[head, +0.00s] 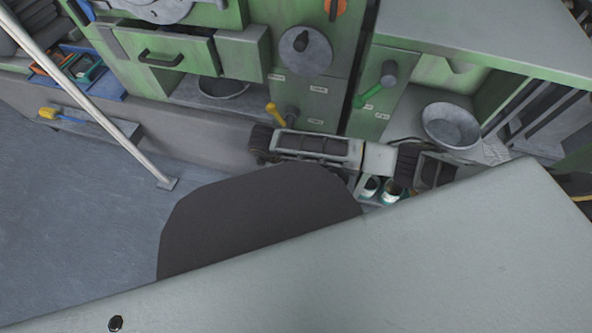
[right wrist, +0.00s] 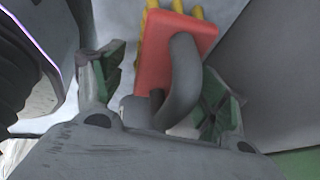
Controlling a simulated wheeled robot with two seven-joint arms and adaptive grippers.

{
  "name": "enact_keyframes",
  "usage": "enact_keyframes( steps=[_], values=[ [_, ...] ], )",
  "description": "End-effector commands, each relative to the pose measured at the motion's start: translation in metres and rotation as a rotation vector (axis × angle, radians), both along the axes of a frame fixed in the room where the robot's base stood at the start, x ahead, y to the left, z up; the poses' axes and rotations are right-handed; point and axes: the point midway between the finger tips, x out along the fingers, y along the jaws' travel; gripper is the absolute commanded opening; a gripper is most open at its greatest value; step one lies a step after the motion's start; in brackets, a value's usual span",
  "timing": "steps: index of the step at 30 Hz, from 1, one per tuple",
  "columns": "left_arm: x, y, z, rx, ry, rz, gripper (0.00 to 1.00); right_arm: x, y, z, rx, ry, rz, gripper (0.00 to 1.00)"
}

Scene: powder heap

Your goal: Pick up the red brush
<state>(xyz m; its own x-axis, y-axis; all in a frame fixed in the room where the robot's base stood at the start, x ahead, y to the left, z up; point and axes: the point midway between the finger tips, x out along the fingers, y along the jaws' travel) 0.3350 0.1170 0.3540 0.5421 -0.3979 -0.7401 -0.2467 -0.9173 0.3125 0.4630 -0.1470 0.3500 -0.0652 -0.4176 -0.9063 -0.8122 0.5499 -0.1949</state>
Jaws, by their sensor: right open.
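The red brush (right wrist: 172,42) shows at the top middle of the right wrist view. It has a red block, yellow bristles along its far edge and a grey curved handle (right wrist: 185,75) towards me. My right gripper (right wrist: 162,78) is open, with one green-padded finger to the left of the brush and one to the right. The handle lies in the gap between the fingers. I cannot tell whether either finger touches it. Neither gripper nor the red brush shows in the head view. My left gripper is not in view.
In the head view, a large grey surface (head: 420,270) fills the foreground and hides much below it. Green cabinets (head: 425,73) with an open drawer (head: 165,62) stand at the back. A metal pole (head: 95,90) crosses the left. A metal bowl (head: 451,126) sits at right.

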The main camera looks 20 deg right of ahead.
Motion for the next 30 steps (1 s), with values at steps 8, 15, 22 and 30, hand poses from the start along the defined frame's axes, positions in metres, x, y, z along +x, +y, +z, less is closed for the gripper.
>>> enact_keyframes(
  steps=[8,15,22,30],
  values=[
    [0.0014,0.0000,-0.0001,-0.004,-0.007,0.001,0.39,-0.0018,0.0014,-0.0024,0.000,0.000,0.001,0.73],
    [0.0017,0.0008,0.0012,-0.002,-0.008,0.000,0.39,-0.0017,0.0012,-0.0023,0.000,0.000,0.001,0.73],
    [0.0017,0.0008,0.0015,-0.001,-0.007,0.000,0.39,-0.0018,0.0011,-0.0023,0.000,0.000,0.001,0.53],
    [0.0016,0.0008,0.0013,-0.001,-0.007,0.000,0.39,-0.0018,0.0010,-0.0024,0.000,0.000,0.001,0.19]
  ],
)
